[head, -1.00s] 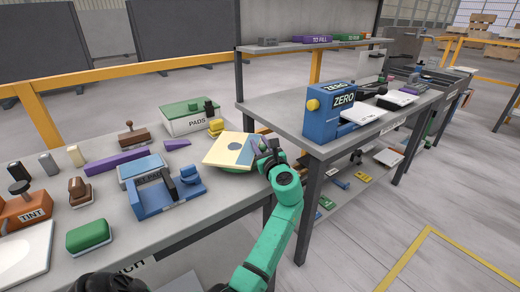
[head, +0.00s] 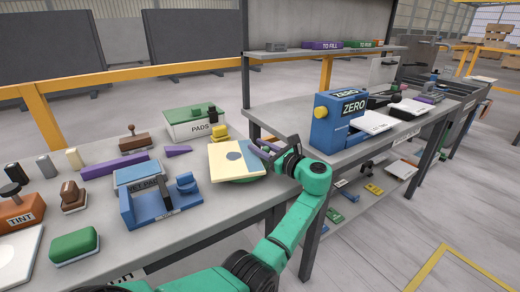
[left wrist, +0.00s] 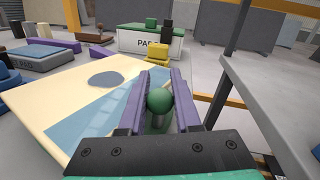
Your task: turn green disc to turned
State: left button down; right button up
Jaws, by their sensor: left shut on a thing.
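The green disc (head: 243,180) shows only as a thin rim under a cream board (head: 222,163) on the grey bench. The board has a blue stripe and a round grey-blue spot, and covers most of the disc. My left gripper (head: 264,148) is at the board's right edge. In the left wrist view its purple fingers (left wrist: 160,95) are shut around a round green knob (left wrist: 159,101) just beside the board. How the knob joins the disc is hidden. My right gripper is in neither view.
A green-lidded PADS box (head: 195,125) and a yellow block (head: 220,132) stand behind the board. A blue holder (head: 145,208) is at its left. A higher table with a blue ZERO machine (head: 338,115) stands close at the right.

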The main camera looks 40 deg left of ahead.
pick_arm(q)
jog(key=shift+a+n+g+b, duration=0.45)
jog(key=shift+n+g, duration=0.25)
jog(key=shift+g, duration=0.4)
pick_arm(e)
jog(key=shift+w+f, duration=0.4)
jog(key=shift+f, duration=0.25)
pick_arm(q)
jog(key=c, duration=0.6)
grip_release()
jog(key=d+b, duration=0.1)
jog(key=d, duration=1.3)
jog(key=shift+s+d+b, duration=0.1)
jog(key=shift+d+b, duration=0.15)
jog(key=shift+b, duration=0.05)
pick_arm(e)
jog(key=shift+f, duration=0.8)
